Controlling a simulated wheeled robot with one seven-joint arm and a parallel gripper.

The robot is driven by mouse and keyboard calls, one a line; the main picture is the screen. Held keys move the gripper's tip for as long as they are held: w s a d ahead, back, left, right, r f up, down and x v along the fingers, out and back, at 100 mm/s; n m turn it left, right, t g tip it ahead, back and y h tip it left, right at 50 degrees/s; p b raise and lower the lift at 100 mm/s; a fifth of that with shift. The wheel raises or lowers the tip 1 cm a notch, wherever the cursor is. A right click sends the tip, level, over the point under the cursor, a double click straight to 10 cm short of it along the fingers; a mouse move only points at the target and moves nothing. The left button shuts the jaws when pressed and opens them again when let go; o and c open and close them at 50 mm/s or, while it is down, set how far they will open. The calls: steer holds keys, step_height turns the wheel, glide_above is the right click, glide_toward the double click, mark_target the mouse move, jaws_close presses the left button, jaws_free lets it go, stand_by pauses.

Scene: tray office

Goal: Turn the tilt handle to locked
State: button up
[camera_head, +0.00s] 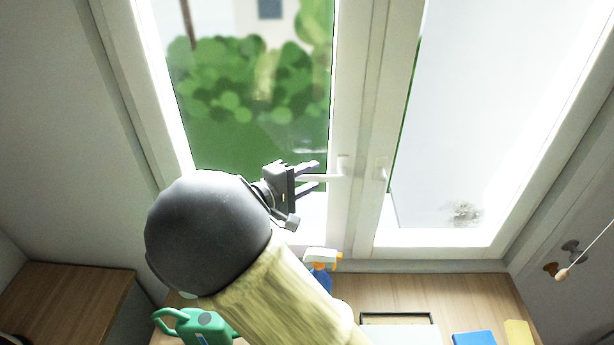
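A white window handle (343,166) sits on the left sash's right-hand frame, and its lever points left, about level. My gripper (317,175) is at this lever from the left. Its two dark fingers lie apart, one above and one below the lever, and look open around it; contact cannot be made out. A second white handle (381,170) is on the right sash, just right of the middle post, with its grip pointing down. No marking shows which handle is the tilt handle or where locked is.
Below the window, a wooden surface (460,290) holds a spray bottle (321,262), a dark-edged tray or frame (398,318), a blue item (474,338) and a yellow item (518,332). A green watering can (200,326) stands lower left.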

jaws_close()
steer(key=shift+f, duration=0.15)
